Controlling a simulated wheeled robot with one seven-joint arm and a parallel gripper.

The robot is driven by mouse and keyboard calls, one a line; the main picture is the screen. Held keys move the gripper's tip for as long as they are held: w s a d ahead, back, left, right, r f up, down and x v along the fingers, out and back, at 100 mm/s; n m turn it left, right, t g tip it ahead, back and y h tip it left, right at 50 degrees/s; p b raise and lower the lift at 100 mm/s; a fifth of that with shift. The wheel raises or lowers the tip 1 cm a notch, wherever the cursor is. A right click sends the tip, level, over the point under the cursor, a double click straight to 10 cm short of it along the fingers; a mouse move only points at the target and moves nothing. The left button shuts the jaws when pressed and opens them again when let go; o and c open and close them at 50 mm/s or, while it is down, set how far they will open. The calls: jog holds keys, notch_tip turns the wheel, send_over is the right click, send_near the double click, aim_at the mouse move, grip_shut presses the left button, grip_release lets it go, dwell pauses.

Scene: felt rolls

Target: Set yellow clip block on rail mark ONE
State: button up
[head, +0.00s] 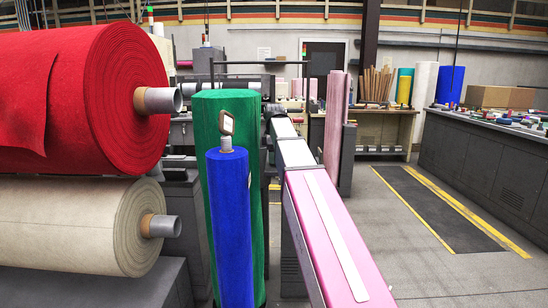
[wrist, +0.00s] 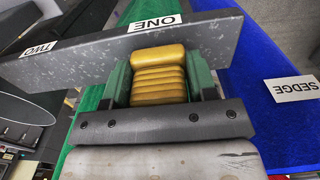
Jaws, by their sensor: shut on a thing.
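In the wrist view the yellow clip block (wrist: 158,80) sits between the two green fingers of my gripper (wrist: 160,72), which is shut on it. The block is ribbed, with a smooth rounded end pointing at the rail. The grey speckled rail (wrist: 92,65) runs across the picture, tilted up to the right. The mark ONE (wrist: 155,23) is a white label on the rail just beyond the block. The mark TWO (wrist: 42,49) is farther left. The block's end overlaps the rail in the picture; I cannot tell whether they touch. I cannot make out block, rail or gripper in the head view.
A blue felt surface (wrist: 265,60) with a white SEDGE label (wrist: 295,89) lies right of the rail. Green (head: 240,120) and blue (head: 230,225) rolls stand upright centrally. Floor (head: 390,235) is clear at right.

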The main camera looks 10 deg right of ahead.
jog(key=shift+f, duration=0.45)
jog(key=o, duration=1.2)
notch_tip(320, 180, up, 11)
jog(key=shift+f, duration=0.1)
